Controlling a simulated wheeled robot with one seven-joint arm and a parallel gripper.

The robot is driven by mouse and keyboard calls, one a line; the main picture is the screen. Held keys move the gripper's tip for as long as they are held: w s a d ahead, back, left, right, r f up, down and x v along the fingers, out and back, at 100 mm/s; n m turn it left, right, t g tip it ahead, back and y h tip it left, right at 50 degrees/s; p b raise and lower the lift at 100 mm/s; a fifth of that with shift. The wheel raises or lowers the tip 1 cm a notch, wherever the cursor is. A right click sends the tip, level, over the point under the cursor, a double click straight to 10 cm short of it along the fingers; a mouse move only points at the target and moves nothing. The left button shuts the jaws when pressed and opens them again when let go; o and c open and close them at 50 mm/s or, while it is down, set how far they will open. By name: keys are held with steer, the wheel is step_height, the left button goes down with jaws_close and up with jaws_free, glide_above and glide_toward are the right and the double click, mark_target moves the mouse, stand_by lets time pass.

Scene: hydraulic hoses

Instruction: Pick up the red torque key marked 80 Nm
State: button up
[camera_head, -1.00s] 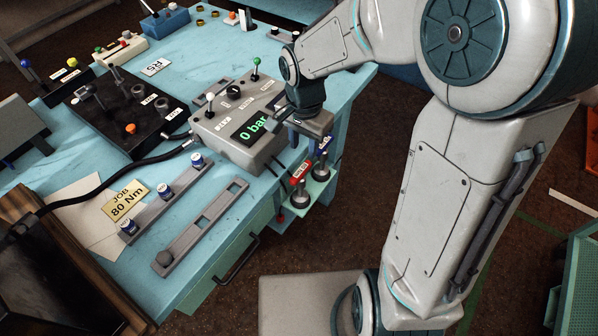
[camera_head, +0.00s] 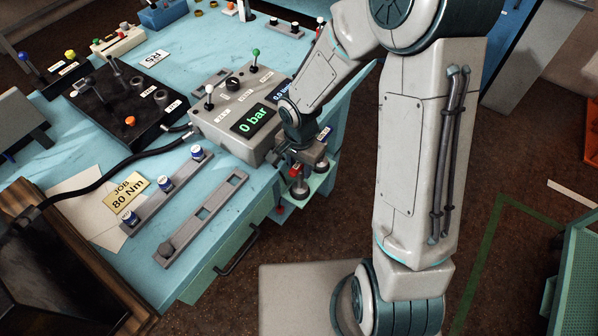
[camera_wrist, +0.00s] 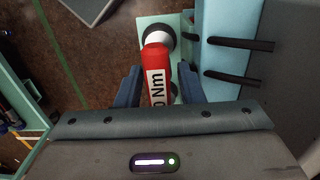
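The red torque key (camera_wrist: 157,72) lies between the two fingers of my gripper (camera_wrist: 158,82) in the wrist view. Its white label shows "0 Nm"; the front of the number is hidden by my gripper body. A gap shows between the key and each finger, so the gripper is open around it. The key's dark round end (camera_wrist: 157,36) is over the pale teal holder (camera_wrist: 152,22). In the head view my gripper (camera_head: 305,160) is at the holder (camera_head: 322,181) on the bench side, and only a little red of the key (camera_head: 297,171) shows below it.
A yellow "JOB 80 Nm" card (camera_head: 128,191) lies on the bench (camera_head: 220,210).

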steer(key=shift+f, duration=0.9)
jaws_close()
steer(key=shift+r, duration=0.1)
